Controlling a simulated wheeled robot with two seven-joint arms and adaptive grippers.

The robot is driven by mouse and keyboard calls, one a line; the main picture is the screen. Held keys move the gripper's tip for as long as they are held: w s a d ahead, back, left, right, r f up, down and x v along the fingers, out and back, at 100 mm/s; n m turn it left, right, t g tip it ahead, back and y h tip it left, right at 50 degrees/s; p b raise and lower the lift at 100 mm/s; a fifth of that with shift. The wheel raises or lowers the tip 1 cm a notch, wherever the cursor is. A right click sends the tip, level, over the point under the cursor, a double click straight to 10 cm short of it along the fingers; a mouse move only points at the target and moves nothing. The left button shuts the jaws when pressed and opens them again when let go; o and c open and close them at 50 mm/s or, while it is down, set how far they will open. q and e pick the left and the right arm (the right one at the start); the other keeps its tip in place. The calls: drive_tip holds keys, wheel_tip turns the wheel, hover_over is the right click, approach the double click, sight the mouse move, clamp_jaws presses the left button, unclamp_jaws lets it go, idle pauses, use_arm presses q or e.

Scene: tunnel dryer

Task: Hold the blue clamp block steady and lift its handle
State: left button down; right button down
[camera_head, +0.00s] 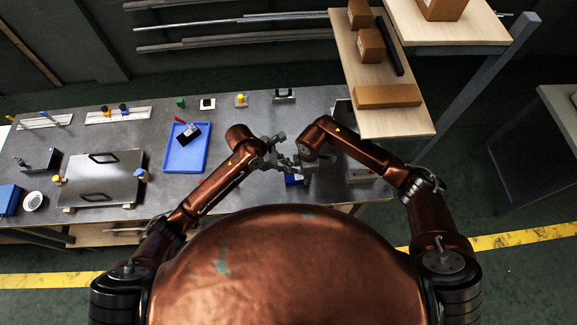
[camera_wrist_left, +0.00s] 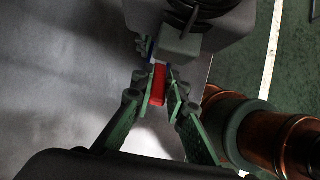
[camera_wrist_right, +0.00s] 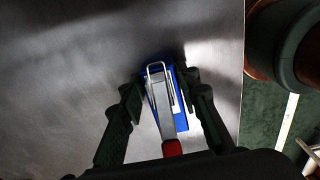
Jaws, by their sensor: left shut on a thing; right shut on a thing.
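The blue clamp block (camera_head: 293,179) is at the front edge of the grey table, partly hidden by my grippers. In the right wrist view the block (camera_wrist_right: 182,92) carries a metal lever with a red handle end (camera_wrist_right: 172,148). My right gripper (camera_wrist_right: 160,104) has its dark fingers on either side of the block and is shut on it. In the left wrist view my left gripper (camera_wrist_left: 158,92) is shut on the red handle (camera_wrist_left: 158,84). Only a sliver of blue shows beyond the handle there. In the head view my left gripper (camera_head: 284,160) is close beside my right gripper (camera_head: 303,162).
A blue tray (camera_head: 170,158) with a dark object lies left of my left arm. Small toggle and switch parts line the table's back. A wooden shelf (camera_head: 365,70) with boxes overhangs on the right. A grey panel (camera_head: 100,180) with handles lies further left.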

use_arm(q)
drive_tip(key=c, duration=1.9)
unclamp_jaws()
drive_tip(key=v, duration=1.2)
drive_tip(key=shift+c, duration=0.4)
